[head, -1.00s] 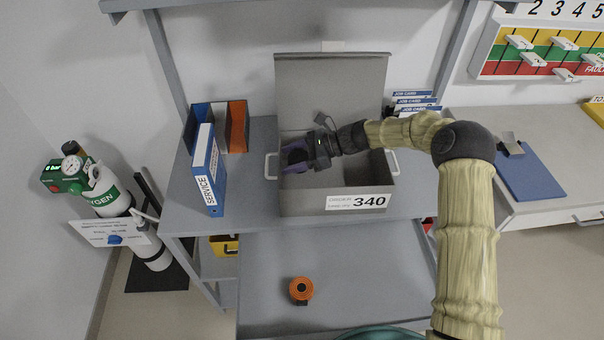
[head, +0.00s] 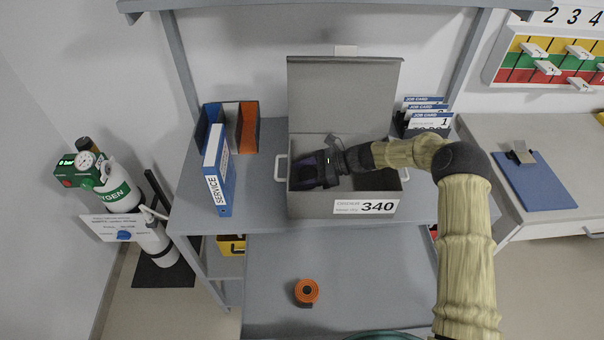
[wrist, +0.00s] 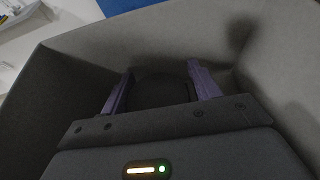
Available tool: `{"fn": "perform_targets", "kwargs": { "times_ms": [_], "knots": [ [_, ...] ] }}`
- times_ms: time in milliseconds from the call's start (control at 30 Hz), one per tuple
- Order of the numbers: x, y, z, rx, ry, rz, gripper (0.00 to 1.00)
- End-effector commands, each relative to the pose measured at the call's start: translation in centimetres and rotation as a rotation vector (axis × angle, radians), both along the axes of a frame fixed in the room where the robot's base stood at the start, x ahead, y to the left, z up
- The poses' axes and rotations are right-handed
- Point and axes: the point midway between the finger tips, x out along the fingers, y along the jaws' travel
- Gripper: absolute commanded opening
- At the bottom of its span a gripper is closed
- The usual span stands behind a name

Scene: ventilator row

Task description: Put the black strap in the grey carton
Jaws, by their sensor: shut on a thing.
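The grey carton (head: 312,206) stands on the bench with its lid raised at the back and the label 340 on its front. My gripper (head: 306,176) is down inside the carton, toward its left side. In the wrist view my gripper (wrist: 158,84) has its purple fingers on either side of a dark rounded thing, the black strap (wrist: 160,92), and is shut on it. The carton's inner walls (wrist: 90,45) surround the fingers. In the head view I cannot make out the strap against the gripper.
An orange coiled strap (head: 307,291) lies on the lower surface in front. A blue service binder (head: 217,175) and a file holder (head: 247,128) stand left of the carton. A job card rack (head: 428,117) stands behind right. An oxygen cylinder (head: 116,190) is at far left.

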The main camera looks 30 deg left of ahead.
Motion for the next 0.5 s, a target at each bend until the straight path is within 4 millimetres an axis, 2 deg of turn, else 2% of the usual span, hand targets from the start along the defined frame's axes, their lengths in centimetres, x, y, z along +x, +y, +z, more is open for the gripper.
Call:
{"fn": "perform_targets", "kwargs": {
  "times_ms": [500],
  "knots": [
    [0.0, 0.0, -1.1, 0.000, 0.002, 0.001, 0.38]
  ]
}}
